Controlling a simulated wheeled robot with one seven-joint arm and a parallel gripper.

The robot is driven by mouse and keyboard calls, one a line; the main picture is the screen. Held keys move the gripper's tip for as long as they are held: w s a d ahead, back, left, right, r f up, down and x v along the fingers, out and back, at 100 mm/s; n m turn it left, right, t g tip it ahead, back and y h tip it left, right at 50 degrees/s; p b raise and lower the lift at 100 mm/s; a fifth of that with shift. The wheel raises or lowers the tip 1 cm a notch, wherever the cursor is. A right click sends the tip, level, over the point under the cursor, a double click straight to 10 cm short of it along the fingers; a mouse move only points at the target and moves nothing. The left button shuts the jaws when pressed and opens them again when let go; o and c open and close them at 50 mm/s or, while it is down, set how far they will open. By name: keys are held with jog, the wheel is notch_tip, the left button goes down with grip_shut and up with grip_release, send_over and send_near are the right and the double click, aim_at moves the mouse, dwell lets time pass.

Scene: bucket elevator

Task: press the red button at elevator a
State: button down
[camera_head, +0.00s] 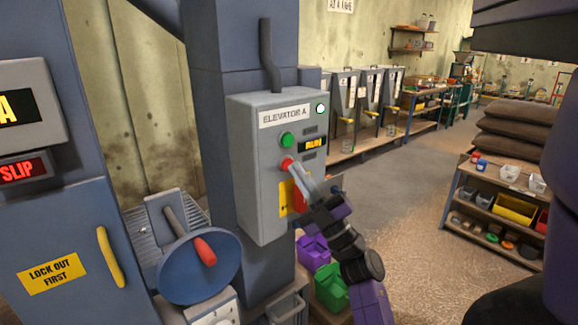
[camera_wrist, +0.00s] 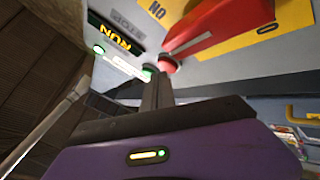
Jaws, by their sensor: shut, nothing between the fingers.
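The grey elevator A control box (camera_head: 250,180) is mounted on a blue column. Its red button (camera_head: 286,163) sits below a green button (camera_head: 287,140). My gripper (camera_head: 295,170) is shut and empty, its fingertips right at the red button from the lower right. In the wrist view, the red button (camera_wrist: 168,64) is just beyond the tips of my gripper (camera_wrist: 157,78); I cannot tell whether they touch. The display (camera_head: 313,144) beside the buttons is lit and reads RUN. It also shows in the wrist view (camera_wrist: 115,38).
A red handle (camera_head: 299,198) on a yellow plate sits below the buttons, close to my gripper. A blue dish with a red-gripped lever (camera_head: 204,251) stands at lower left. Purple and green bins (camera_head: 331,287) lie below my arm.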

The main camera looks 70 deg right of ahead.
jog(key=shift+w+d, duration=0.25)
jog(key=shift+w, duration=0.1)
dwell(0.5)
dwell(0.3)
jog(key=shift+s+a, duration=0.5)
jog(key=shift+s, duration=0.25)
jog(key=s+a, duration=0.1)
jog(key=s, duration=0.2)
jog(key=s+a+p, duration=0.1)
jog(key=shift+s+a, duration=0.15)
jog(key=shift+a, duration=0.15)
dwell(0.8)
